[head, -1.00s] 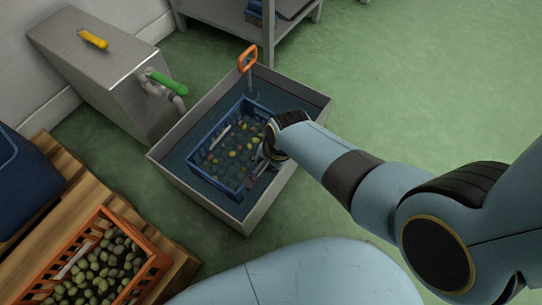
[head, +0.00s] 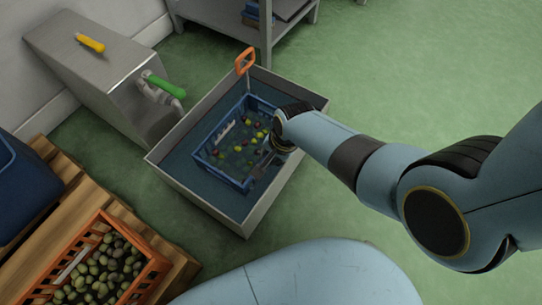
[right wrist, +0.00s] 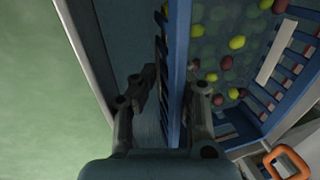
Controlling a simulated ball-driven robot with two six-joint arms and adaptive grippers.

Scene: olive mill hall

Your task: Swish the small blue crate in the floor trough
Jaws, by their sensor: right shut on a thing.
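The small blue crate (head: 217,172) sits in water inside the grey floor trough (head: 195,207), with green, yellow and dark red olives floating inside it. Its rim shows above the water. My right gripper (head: 267,160) reaches in from the right and is shut on the crate's near right wall. In the right wrist view, the gripper's fingers (right wrist: 166,98) stand on both sides of the blue crate wall (right wrist: 179,60). The fingertips are partly hidden by the arm in the head view. My left gripper is not in view.
An orange handle (head: 245,61) stands at the trough's back corner. A steel tank (head: 100,75) with a green-handled valve (head: 160,83) is at the left. An orange crate of olives (head: 151,270) stands on a wooden pallet (head: 183,268). Green floor is clear at right.

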